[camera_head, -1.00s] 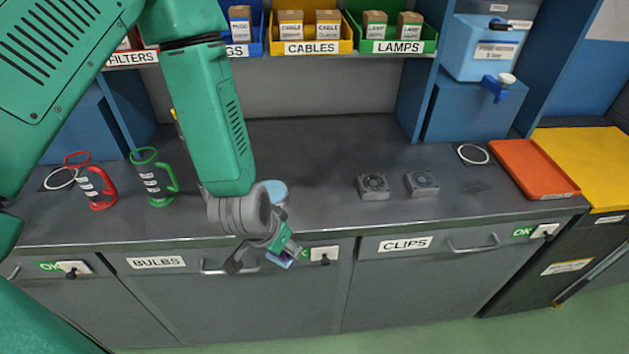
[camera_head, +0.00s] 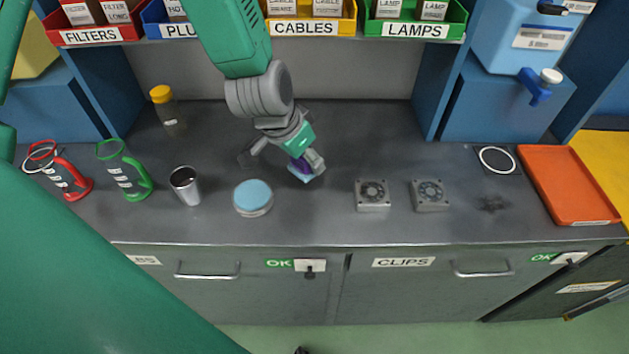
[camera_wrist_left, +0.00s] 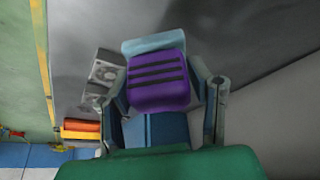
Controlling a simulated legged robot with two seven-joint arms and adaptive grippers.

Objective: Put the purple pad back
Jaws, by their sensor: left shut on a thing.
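The purple pad (camera_wrist_left: 158,82) with dark stripes and a light blue layer is between the fingers of my left gripper (camera_wrist_left: 160,95) in the left wrist view. In the head view my left gripper (camera_head: 300,160) is shut on the pad (camera_head: 301,170), mostly covered by the fingers. It is over the grey counter, behind and to the right of a round tin with a light blue top (camera_head: 253,196). I cannot tell whether the pad touches the counter. My right gripper is not in view.
Two fan units (camera_head: 372,195) stand to the right of my gripper. A metal cup (camera_head: 186,186), green mug (camera_head: 125,172), red mug (camera_head: 60,172) and yellow-capped bottle (camera_head: 168,108) are on the left. An orange tray (camera_head: 566,185) lies at the right. Bins (camera_head: 310,28) line the shelf above.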

